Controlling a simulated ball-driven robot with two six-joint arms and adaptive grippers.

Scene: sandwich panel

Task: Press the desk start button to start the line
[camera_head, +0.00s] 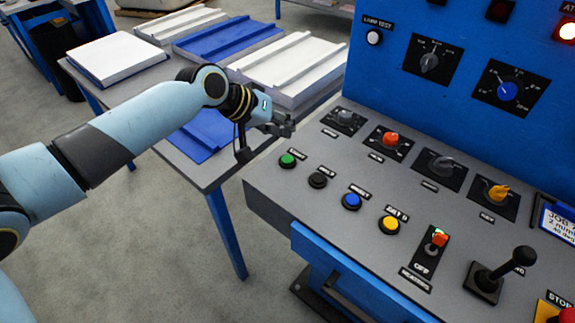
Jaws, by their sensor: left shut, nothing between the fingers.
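A green button (288,160) sits at the left end of the row on the sloped grey desk (268,184). Its small label is too small to read for sure. My left gripper (287,127) is shut and empty. It appears above and behind the green button, near the desk's left edge, and looks apart from the button. My right gripper is out of view.
Black (318,180), blue (351,201) and yellow (389,225) buttons continue the row. Behind are knobs, including a red one (391,139). A black joystick (513,262) stands at right. A blue upright panel (395,98) rises behind. A table with white and blue panels (290,66) is at left.

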